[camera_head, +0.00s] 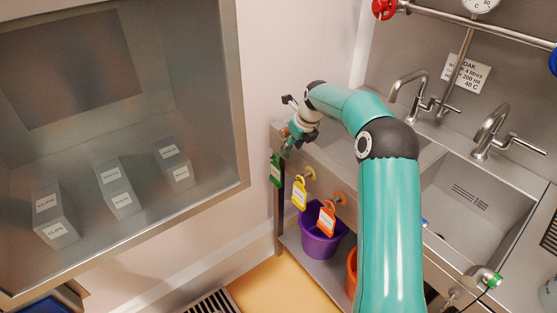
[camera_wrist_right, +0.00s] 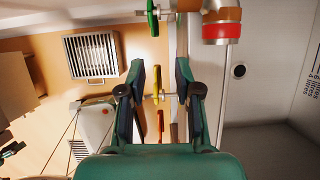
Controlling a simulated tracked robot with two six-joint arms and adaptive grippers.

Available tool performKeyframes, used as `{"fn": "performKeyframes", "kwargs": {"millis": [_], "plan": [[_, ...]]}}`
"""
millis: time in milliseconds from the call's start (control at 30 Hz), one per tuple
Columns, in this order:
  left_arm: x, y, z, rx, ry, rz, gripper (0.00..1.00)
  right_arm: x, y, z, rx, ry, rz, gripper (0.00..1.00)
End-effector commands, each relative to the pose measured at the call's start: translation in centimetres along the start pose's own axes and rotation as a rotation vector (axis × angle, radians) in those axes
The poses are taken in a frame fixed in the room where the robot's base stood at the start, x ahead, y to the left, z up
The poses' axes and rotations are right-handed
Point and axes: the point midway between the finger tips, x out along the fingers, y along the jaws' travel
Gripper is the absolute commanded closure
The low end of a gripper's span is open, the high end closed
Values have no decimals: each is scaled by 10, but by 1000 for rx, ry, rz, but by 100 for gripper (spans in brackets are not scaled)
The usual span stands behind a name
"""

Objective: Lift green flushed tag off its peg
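The green tag (camera_head: 275,170) hangs on its peg at the left end of the sink unit's front. It also shows edge-on at the top of the wrist view (camera_wrist_right: 152,18), beyond my fingertips. My right gripper (camera_head: 291,143) is above and slightly right of the green tag in the head view. In the wrist view its two fingers (camera_wrist_right: 160,66) are apart, with the yellow tag (camera_wrist_right: 157,82) showing between them in the picture; whether it lies between them in depth I cannot tell. The green tag is outside the fingers. My left gripper is not in view.
The yellow tag (camera_head: 299,193) and orange tag (camera_head: 326,219) hang on pegs to the right. A purple bucket (camera_head: 322,236) stands below them. The sink (camera_head: 477,205) with taps is at right. A glass-fronted cabinet (camera_head: 243,110) with labelled blocks is at left.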

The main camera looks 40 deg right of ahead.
Motion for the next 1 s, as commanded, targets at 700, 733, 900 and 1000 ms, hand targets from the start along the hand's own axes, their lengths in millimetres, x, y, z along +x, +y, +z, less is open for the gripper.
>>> {"fn": "performKeyframes", "kwargs": {"millis": [700, 733, 900, 1000], "plan": [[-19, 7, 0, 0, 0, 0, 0, 133, 20, 13, -28, 3, 13, 67], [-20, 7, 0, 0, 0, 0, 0, 138, 20, 12, -28, 3, 14, 67], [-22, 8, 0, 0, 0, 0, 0, 157, 20, 13, -28, 1, 13, 67], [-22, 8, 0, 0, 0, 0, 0, 163, 20, 13, -28, 1, 13, 67]]}}
